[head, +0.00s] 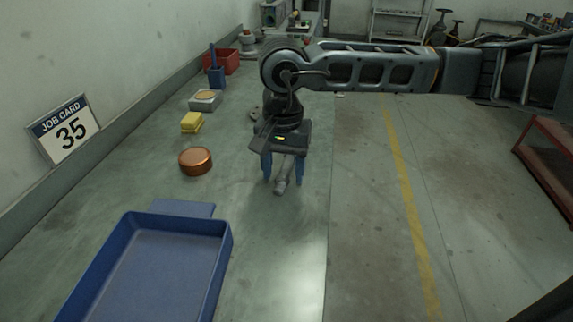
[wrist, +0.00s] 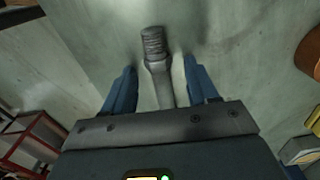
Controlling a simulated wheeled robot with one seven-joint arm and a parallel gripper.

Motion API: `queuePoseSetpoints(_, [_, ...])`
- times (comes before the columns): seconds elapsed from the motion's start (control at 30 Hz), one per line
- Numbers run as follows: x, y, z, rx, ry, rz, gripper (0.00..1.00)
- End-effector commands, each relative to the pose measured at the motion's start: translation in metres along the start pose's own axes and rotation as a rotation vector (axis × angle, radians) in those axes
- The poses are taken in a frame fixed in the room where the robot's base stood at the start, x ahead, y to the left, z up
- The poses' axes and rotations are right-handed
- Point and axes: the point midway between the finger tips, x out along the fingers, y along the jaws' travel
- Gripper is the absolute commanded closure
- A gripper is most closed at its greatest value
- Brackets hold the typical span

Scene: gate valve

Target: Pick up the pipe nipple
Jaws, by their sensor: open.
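The pipe nipple (head: 282,183) is a grey metal tube with a threaded end. It lies on the bench below my gripper in the head view. In the wrist view the pipe nipple (wrist: 155,50) runs between my two blue fingers, its threaded end pointing away past the fingertips. My gripper (head: 283,184) points down over it with one finger on each side. The fingers of my gripper (wrist: 160,82) are open, with a gap on both sides of the nipple. The nipple's other end is hidden behind the gripper body.
A blue tray (head: 225,262) stands on the bench at the front left. A copper-coloured round tin (head: 195,161), a yellow block (head: 191,122) and a grey box (head: 205,100) line the left. A red bin (head: 222,61) is farther back. The bench's right edge is close to my gripper.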

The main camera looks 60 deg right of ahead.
Motion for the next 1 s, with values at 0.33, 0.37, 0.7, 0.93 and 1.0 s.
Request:
queuePoseSetpoints(0.33, [0.0034, -0.0001, 0.0002, 0.0, 0.0, -0.001, 0.47])
queuePoseSetpoints(0.37, [0.0034, -0.0001, 0.0002, 0.0, 0.0, -0.001, 0.5])
queuePoseSetpoints(0.7, [0.0032, -0.0001, 0.0002, 0.0, 0.0, -0.001, 0.83])
queuePoseSetpoints(0.93, [0.0029, -0.0002, 0.0001, 0.0, 0.0, -0.001, 1.0])
queuePoseSetpoints(1.0, [0.0029, -0.0002, 0.0001, 0.0, 0.0, -0.001, 1.0])
